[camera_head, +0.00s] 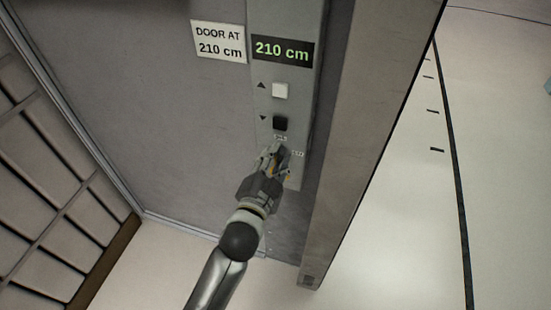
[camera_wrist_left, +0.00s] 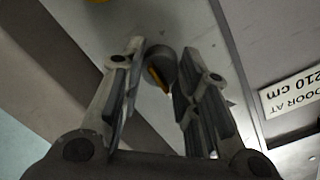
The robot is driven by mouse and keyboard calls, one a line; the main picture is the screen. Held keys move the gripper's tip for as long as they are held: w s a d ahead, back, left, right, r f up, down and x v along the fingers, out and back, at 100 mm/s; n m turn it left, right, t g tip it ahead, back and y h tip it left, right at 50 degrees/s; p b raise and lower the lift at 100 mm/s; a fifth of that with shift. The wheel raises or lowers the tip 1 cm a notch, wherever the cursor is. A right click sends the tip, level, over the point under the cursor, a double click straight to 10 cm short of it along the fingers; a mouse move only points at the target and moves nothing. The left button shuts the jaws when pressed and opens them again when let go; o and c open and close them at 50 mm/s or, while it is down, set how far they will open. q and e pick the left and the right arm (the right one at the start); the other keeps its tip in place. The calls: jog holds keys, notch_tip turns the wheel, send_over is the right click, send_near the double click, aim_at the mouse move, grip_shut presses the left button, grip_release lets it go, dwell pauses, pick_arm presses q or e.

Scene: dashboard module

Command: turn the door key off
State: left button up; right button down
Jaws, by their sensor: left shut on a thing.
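My left gripper (camera_head: 274,156) reaches up to the lower end of the grey control panel (camera_head: 309,70) in the head view. It covers most of the door key there. In the left wrist view, the key (camera_wrist_left: 163,64) is a dark round knob with an orange stripe, between the fingertips of my left gripper (camera_wrist_left: 158,76). The gripper is shut on the key. Two tiny white labels sit by the key, one above (camera_head: 280,137) and one to the right (camera_head: 298,154); they are too small to read surely. My right gripper is out of view.
Above the key are a black button (camera_head: 280,123), a white button (camera_head: 280,90) and a display (camera_head: 282,51) reading 210 cm. A white sign (camera_head: 219,42) reads DOOR AT 210 cm. A grey post (camera_head: 352,150) stands right of the panel.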

pick_arm(q)
jog(key=o, duration=1)
jog(key=v, duration=1.2)
jog(key=s+a+f+n+g+y+b, duration=0.1)
jog(key=s+a+f+g, duration=0.1)
jog(key=f, duration=1)
jog(key=s+a+f+n+g+y+b, duration=0.1)
jog(key=s+f+g, duration=0.15)
jog(key=f, duration=0.95)
jog(key=s+a+f+n+g+b, duration=0.1)
jog(key=a+f+g, duration=0.15)
jog(key=f, duration=0.95)
jog(key=s+a+f+n+g+y+b, duration=0.1)
jog(key=s+a+f+n+g, duration=0.15)
jog(key=s+f, duration=0.4)
jog(key=s+a+f+n+g+y, duration=0.1)
jog(key=s+a+f, duration=0.3)
jog(key=f, duration=0.5)
jog(key=s+a+f+n+g, duration=0.1)
jog(key=s+a+f, duration=0.3)
jog(key=s, duration=0.4)
jog(key=s+a+f+n+g+y+b, duration=0.1)
jog(key=s+a+f+g, duration=0.3)
jog(key=s, duration=0.5)
notch_tip(320, 180, down, 2)
jog(key=shift+s+f+n+b, duration=0.15)
jog(key=shift+s+n+b, duration=0.15)
jog(key=shift+n, duration=0.45)
